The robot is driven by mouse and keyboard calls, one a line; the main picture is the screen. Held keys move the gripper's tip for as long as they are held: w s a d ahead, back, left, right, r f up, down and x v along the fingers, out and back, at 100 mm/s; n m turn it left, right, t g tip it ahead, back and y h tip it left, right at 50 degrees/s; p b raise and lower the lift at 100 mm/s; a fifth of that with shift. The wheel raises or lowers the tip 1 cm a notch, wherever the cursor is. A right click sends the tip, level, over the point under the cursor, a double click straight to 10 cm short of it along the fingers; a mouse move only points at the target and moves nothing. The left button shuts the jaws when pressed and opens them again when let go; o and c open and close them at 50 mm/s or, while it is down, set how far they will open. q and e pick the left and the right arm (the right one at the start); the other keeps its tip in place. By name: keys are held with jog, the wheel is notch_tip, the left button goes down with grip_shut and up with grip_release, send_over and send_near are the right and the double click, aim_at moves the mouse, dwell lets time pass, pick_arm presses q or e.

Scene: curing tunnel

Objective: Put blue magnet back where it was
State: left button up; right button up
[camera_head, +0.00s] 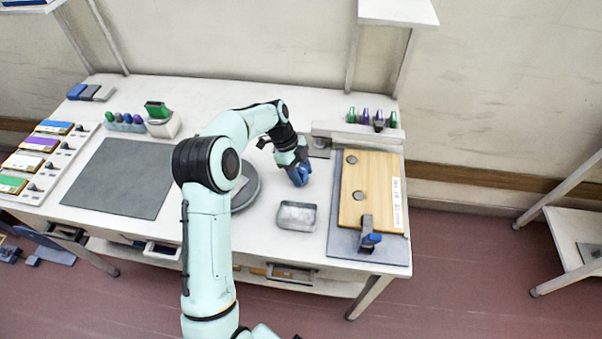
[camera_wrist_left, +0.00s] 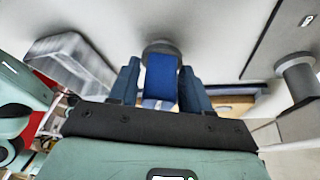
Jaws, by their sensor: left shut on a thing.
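My left gripper (camera_head: 299,174) is over the bench, between the round grey plate and the wooden board, and points down. It is shut on a blue block-shaped thing, which looks like the blue magnet (camera_wrist_left: 160,75), in the left wrist view. The magnet sits between the two dark blue fingers, with a grey round part (camera_wrist_left: 160,48) at its far end. I cannot tell whether it touches the bench. Another blue-topped piece (camera_head: 370,239) stands at the near edge of the wooden board (camera_head: 378,190). My right gripper is not in view.
A metal tray (camera_head: 296,216) lies just nearer than the gripper. A rail (camera_head: 345,131) with green and purple pieces runs along the back right. A grey mat (camera_head: 118,178) and a round grey plate (camera_head: 246,187) lie to the left. The back middle of the bench is clear.

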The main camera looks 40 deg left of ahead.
pick_arm(q)
jog(key=shift+f, duration=0.25)
jog(key=shift+f, duration=0.15)
jog(key=o, duration=1.2)
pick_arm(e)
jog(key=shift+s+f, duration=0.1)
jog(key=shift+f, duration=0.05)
pick_arm(q)
jog(key=shift+r, duration=0.2)
jog(key=p+v, duration=0.1)
jog(key=v, duration=1.1)
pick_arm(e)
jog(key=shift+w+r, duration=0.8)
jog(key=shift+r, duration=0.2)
